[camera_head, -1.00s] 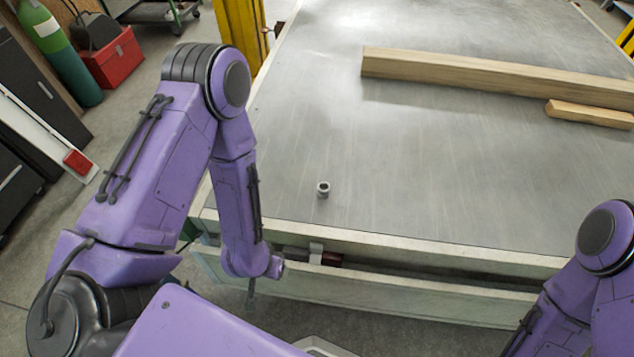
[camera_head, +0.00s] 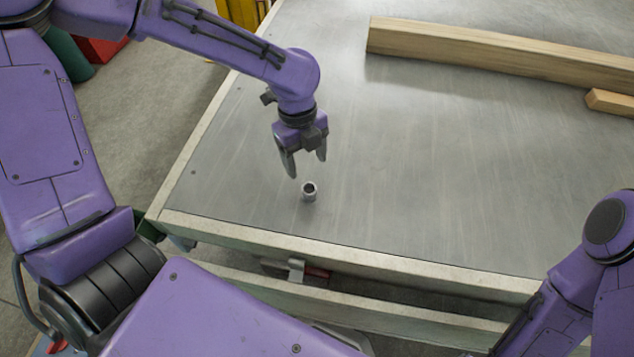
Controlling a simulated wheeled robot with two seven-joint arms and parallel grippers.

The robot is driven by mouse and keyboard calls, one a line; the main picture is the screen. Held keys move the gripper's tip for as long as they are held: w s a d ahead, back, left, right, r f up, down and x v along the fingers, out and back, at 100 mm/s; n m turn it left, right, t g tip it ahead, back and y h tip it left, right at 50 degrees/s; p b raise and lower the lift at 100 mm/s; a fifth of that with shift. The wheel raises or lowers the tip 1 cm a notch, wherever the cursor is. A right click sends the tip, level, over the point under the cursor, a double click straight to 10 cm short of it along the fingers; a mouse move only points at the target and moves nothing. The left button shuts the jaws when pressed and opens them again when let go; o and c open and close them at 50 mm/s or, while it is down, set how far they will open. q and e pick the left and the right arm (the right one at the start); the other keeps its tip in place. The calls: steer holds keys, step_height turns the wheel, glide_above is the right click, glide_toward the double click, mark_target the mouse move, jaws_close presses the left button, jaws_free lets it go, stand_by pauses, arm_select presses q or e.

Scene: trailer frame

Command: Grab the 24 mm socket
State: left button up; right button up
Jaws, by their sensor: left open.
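The socket (camera_head: 309,192) is a small grey metal cylinder with a dark opening on top. It stands upright on the metal table top (camera_head: 430,170), near the front left corner. My left gripper (camera_head: 306,170) is open and points down just above and behind the socket, with its fingers apart and nothing between them. The socket looks clear of the fingers. My right arm shows at the lower right edge, but its gripper is not in view.
A long wooden beam (camera_head: 490,50) lies across the back of the table, with a shorter wood piece (camera_head: 610,102) at the right. The table's raised pale edge (camera_head: 350,258) runs along the front. The surface around the socket is clear.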

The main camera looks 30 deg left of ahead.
mark_target(309, 188)
arm_select(q)
steer(key=shift+w+f+m, duration=0.1)
steer(key=shift+f+m, duration=0.2)
steer(key=shift+f, duration=0.15)
steer(key=f, duration=0.3)
steer(key=s+f+b, duration=0.1)
steer(key=f, duration=0.2)
steer(key=d+f, duration=0.1)
steer(key=f, duration=0.1)
steer(key=shift+s+f, duration=0.2)
steer(key=shift+f, duration=0.2)
steer(key=c, duration=1.2)
steer(key=shift+r, duration=0.15)
